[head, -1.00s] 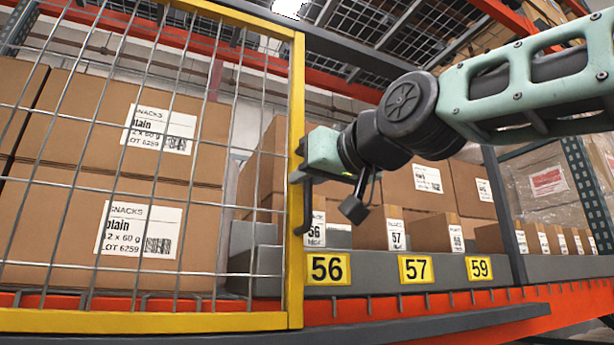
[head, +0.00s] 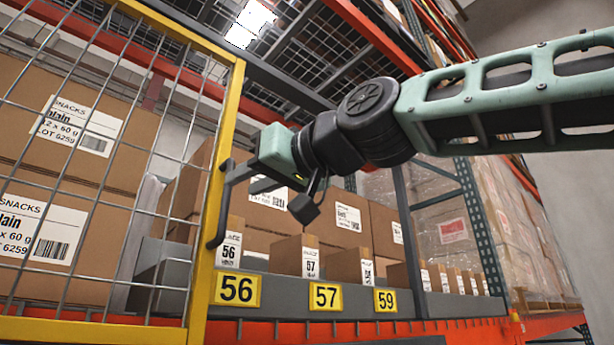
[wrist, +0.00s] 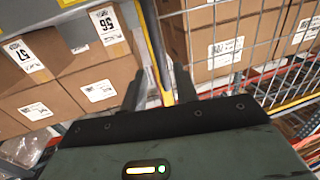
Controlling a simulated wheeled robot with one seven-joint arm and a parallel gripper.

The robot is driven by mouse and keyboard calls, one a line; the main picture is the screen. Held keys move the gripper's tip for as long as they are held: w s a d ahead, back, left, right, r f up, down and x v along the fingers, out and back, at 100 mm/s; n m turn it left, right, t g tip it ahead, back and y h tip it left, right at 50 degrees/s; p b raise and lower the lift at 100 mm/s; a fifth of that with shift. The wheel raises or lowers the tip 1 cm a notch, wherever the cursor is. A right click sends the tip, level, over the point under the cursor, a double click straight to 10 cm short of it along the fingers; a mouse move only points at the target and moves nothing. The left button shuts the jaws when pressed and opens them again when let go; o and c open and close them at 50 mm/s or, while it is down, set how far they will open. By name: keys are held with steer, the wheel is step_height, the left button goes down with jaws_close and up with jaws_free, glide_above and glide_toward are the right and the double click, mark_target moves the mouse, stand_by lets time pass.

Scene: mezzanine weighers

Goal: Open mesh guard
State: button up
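The mesh guard (head: 228,110) is a grey wire panel in a yellow frame, standing across the left bay. Its right post meets the rack just left of the 56 plate, so it looks closed. A dark upright bar handle (head: 214,238) stands off that post. My gripper (head: 236,178) is at the upper part of the handle, its fingers pointing left at the post. In the wrist view its two dark fingers (wrist: 159,88) are apart, with the yellow post (wrist: 157,45) showing between and beyond them. Whether they touch the handle is hidden.
Yellow plates 56 (head: 236,290), 57 (head: 325,296) and 59 (head: 385,300) mark the grey shelf edge, with small cartons behind. Large snack cartons (head: 60,215) sit behind the mesh. An orange rack beam (head: 300,330) runs below. A pale wall stands at far right.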

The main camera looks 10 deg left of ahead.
steer(key=b+v, duration=0.7)
steer(key=v, duration=0.4)
steer(key=shift+d, duration=0.2)
steer(key=w+a+f+m+g+h, duration=0.1)
steer(key=w+f+h, duration=0.15)
steer(key=f, duration=0.85)
steer(key=w+a+f+m+g+h, duration=0.1)
steer(key=w+f+h, duration=0.15)
steer(key=f, duration=0.85)
steer(key=s+d+f+m+g+h, duration=0.1)
steer(key=d+f+g+h, duration=0.15)
steer(key=f, duration=1.55)
steer(key=s+d+f+g+h, duration=0.1)
steer(key=s+d+f+h, duration=0.1)
steer(key=s+d+f, duration=0.3)
steer(key=s+d+f+m+g+h, duration=0.1)
steer(key=s+d+f, duration=0.4)
steer(key=f, duration=0.8)
steer(key=s+d+f+g+h, duration=0.2)
steer(key=s+d+f+h, duration=0.2)
steer(key=d+f, duration=0.5)
steer(key=shift+s+m+h, duration=0.3)
steer(key=shift+s+h, duration=0.05)
steer(key=shift+s, duration=0.05)
